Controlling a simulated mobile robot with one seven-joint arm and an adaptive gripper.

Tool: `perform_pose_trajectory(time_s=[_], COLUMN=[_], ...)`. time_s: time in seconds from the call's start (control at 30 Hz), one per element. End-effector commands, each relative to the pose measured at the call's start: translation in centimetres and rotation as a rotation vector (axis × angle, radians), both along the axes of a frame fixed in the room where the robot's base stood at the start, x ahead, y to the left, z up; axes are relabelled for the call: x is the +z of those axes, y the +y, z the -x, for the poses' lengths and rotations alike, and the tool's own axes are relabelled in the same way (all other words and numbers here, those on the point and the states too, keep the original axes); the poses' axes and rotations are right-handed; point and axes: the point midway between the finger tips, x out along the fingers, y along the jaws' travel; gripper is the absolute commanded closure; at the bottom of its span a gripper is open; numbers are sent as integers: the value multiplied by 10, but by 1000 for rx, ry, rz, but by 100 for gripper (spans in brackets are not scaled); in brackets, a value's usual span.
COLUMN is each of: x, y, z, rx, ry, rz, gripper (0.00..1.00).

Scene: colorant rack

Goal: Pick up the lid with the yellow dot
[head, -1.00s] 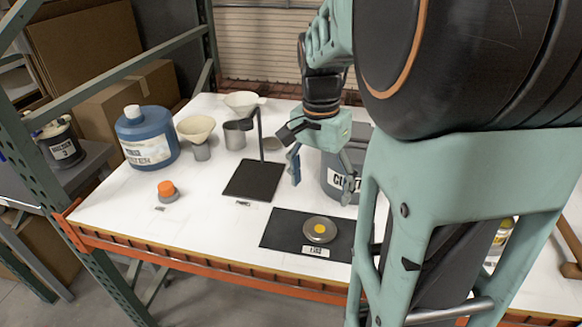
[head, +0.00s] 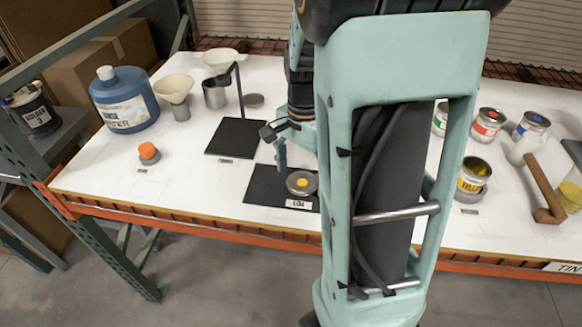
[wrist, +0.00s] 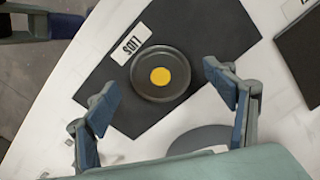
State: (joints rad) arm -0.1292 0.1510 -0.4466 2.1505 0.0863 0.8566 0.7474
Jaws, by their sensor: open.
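The lid with the yellow dot (head: 302,184) is a round grey disc lying flat on a black mat (head: 260,187) near the table's front edge, behind a label reading LIDS. In the wrist view the lid (wrist: 160,92) lies just ahead of my gripper (wrist: 164,94), roughly centred between its two fingers. The blue-padded fingers are spread apart and hold nothing; neither appears to touch the lid. In the head view one blue finger shows left of and above the lid; my arm hides the rest of my gripper.
A black stand (head: 234,138) is left of the mat. An orange-topped piece (head: 148,152), a blue jug (head: 124,103) and funnels stand farther left. Several paint cans, including a yellow one (head: 472,177), and a brown-handled tool (head: 540,188) are at right.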

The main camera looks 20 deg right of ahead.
Motion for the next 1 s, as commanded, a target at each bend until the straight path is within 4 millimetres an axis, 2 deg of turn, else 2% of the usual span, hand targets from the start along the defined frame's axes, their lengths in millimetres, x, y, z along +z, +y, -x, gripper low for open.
perform_pose_trajectory(time_s=[0.1, 0.37, 0.63, 1.0], x=[-12, -13, -13, -13], y=[-1, -1, -1, -1], z=[0, 0, 0, 0], rx=[-1, -1, -1, -1], ry=[1, -1, -1, -1], rz=[2, 2, 2, 2], gripper=[23, 23, 53, 54])
